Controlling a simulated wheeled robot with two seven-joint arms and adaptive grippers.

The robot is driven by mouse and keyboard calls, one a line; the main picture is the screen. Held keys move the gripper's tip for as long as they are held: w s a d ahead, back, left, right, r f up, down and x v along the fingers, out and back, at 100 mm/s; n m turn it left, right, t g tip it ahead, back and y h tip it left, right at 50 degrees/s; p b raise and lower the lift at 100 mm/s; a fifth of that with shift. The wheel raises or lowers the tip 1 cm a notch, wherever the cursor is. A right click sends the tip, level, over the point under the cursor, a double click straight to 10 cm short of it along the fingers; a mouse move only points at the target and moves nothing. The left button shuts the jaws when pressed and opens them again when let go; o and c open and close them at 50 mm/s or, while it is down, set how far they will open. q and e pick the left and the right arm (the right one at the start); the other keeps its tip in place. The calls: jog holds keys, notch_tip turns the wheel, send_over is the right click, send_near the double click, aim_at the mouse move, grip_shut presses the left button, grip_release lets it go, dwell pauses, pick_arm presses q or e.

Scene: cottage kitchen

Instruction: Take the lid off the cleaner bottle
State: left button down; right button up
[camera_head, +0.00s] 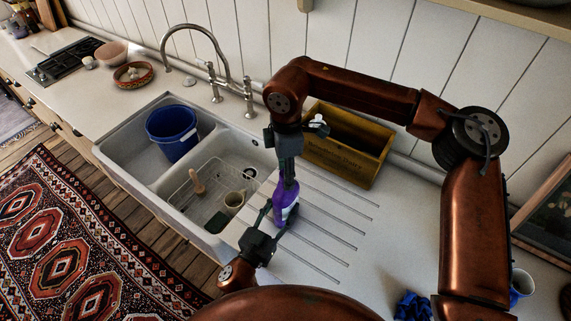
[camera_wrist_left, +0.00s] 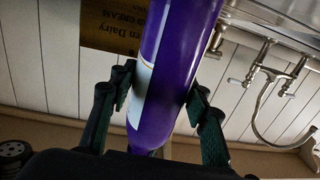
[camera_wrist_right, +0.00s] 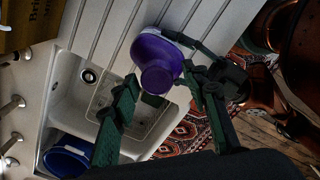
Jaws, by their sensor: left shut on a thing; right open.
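My right gripper (camera_head: 288,178) points down over the bottle's top. In the right wrist view the purple lid (camera_wrist_right: 158,78) lies between the open fingers of the right gripper (camera_wrist_right: 160,95). I cannot tell whether a finger touches the lid. The lid appears to be on the bottle.
The yellow wooden crate (camera_head: 346,148) stands behind the bottle near the wall. The double sink on the left holds a blue bucket (camera_head: 172,132) and a wire rack with small items. A blue cloth (camera_head: 412,306) and a blue mug (camera_head: 521,286) are at the right.

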pick_arm(q)
jog(key=shift+f, duration=0.35)
pick_arm(e)
jog(key=shift+f, duration=0.15)
jog(key=shift+c, duration=0.4)
